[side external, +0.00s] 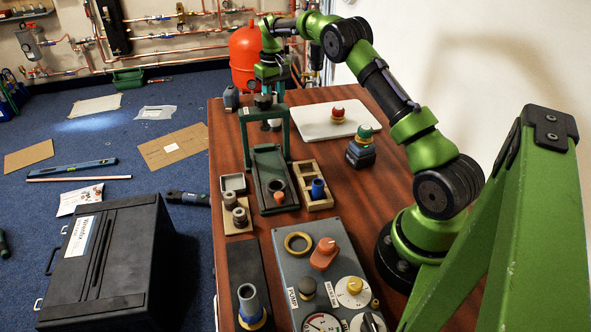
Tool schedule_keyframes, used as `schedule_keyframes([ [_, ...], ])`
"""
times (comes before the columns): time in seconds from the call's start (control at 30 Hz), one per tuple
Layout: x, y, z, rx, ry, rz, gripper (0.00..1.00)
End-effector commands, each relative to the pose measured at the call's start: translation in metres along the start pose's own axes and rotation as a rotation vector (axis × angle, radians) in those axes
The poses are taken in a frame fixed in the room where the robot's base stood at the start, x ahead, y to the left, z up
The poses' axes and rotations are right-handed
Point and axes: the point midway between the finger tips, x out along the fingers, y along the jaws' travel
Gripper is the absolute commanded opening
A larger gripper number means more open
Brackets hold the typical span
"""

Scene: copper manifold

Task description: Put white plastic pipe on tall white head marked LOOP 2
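My gripper (271,92) points down at the far end of the wooden table, behind the crossbar of a green press frame (246,136). The frame partly hides its fingers, so I cannot tell whether they are open or shut. A small whitish piece (270,125) shows under the crossbar; I cannot tell what it is or whether my gripper touches it. Small labels there are mostly unreadable. I cannot clearly identify the white plastic pipe or the LOOP 2 head.
A blue-grey hollow cylinder (249,303) stands at the front left. A wooden tray (310,172) holds a blue piece. A white board (357,120) carries a red button (338,110). A dark block with a green knob (362,148) stands right. Bare tabletop (352,205) lies mid-right.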

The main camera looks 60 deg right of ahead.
Motion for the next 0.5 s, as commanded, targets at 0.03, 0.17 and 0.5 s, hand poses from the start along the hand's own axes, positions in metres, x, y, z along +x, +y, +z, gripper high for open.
schedule_keyframes([
  [0.03, 0.0001, -0.0001, 0.0001, 0.000, -0.001, 0.000, 0.43],
  [0.17, 0.0000, -0.0001, 0.0001, 0.000, -0.001, 0.000, 0.56],
  [0.5, -0.0071, -0.0002, -0.0004, -0.001, 0.002, 0.000, 0.56],
])
